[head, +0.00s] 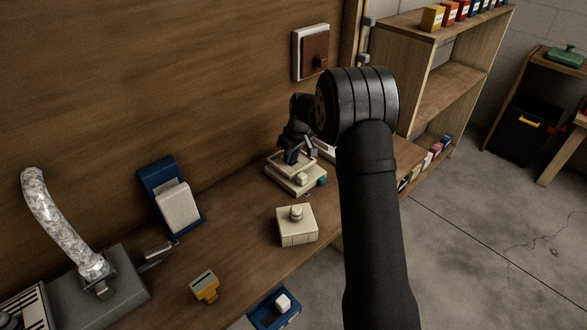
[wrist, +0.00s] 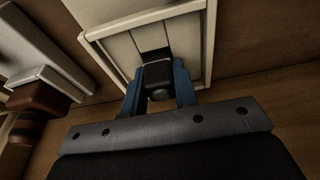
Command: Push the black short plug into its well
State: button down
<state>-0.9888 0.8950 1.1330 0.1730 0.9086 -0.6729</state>
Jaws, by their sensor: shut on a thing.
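My gripper (wrist: 157,90) has its two blue fingers shut on the black short plug (wrist: 158,73) in the wrist view. The plug is a small dark block with a rounded grey end facing the camera. Just past it is a dark opening (wrist: 152,42) in a cream, framed panel (wrist: 120,47). I cannot tell how deep the plug sits in it. In the head view my gripper (head: 293,150) is at the cream stepped box (head: 290,183) on the bench, by the wooden wall. My arm hides part of that area.
A cream block with a round knob (head: 296,226) stands in front on the bench (head: 235,220). A brown wall switch (head: 313,55) hangs above.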

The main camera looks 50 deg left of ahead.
jog(key=shift+f, duration=0.2)
jog(key=c, duration=1.1)
grip_release()
jog(key=shift+o, duration=0.2)
jog(key=v, duration=1.7)
jog(key=shift+r, duration=0.3)
jog(key=shift+d+f, duration=0.15)
jog(key=x, duration=1.7)
jog(key=shift+f, duration=0.1)
